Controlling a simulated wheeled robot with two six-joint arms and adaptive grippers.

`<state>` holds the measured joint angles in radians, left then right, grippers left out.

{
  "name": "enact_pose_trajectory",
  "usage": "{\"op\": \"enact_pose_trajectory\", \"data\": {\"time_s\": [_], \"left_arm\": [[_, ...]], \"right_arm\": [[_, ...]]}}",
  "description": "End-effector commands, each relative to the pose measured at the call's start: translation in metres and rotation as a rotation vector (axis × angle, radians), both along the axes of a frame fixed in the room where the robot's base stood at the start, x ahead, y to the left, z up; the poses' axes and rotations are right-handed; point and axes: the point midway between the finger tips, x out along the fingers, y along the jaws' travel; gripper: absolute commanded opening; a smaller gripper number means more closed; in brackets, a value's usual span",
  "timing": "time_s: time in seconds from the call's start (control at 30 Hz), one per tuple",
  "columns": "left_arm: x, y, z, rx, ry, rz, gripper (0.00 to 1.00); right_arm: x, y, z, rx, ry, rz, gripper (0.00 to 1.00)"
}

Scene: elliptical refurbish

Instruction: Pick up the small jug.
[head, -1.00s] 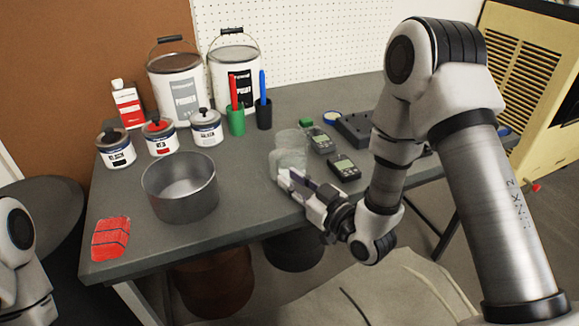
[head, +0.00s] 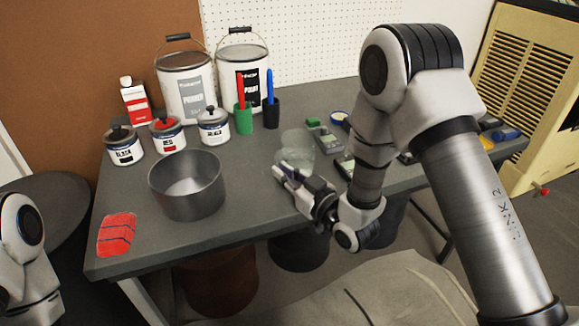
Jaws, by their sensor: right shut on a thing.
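The small jug (head: 297,152) is a pale, see-through vessel near the front right part of the grey workbench. My right gripper (head: 291,172) reaches it from the front and is shut on its near side. The fingers hide part of the jug's lower front. The jug looks upright; I cannot tell whether its base touches the bench. My left gripper is out of view; only part of my left arm shows at the left edge.
A wide metal pot (head: 187,185) stands left of the jug on the workbench (head: 245,205). Green (head: 243,120) and black (head: 271,114) pen cups, small paint cans (head: 214,127) and large buckets (head: 186,85) stand behind. A red cloth (head: 117,234) lies front left.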

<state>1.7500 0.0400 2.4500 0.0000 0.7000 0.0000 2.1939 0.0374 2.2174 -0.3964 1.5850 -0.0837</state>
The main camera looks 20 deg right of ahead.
Motion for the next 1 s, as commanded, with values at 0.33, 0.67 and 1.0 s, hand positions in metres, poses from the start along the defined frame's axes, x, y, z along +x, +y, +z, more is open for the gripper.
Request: {"op": "enact_pose_trajectory", "data": {"time_s": [0.33,0.67,1.0], "left_arm": [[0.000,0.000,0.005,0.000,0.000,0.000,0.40],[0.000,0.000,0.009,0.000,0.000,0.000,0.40],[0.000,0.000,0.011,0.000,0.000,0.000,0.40]], "right_arm": [[0.000,0.000,0.018,0.000,-0.002,0.000,0.00],[-0.010,-0.005,0.036,0.002,0.002,-0.002,0.00],[-0.057,-0.025,0.041,0.005,0.002,-0.003,0.00]]}}
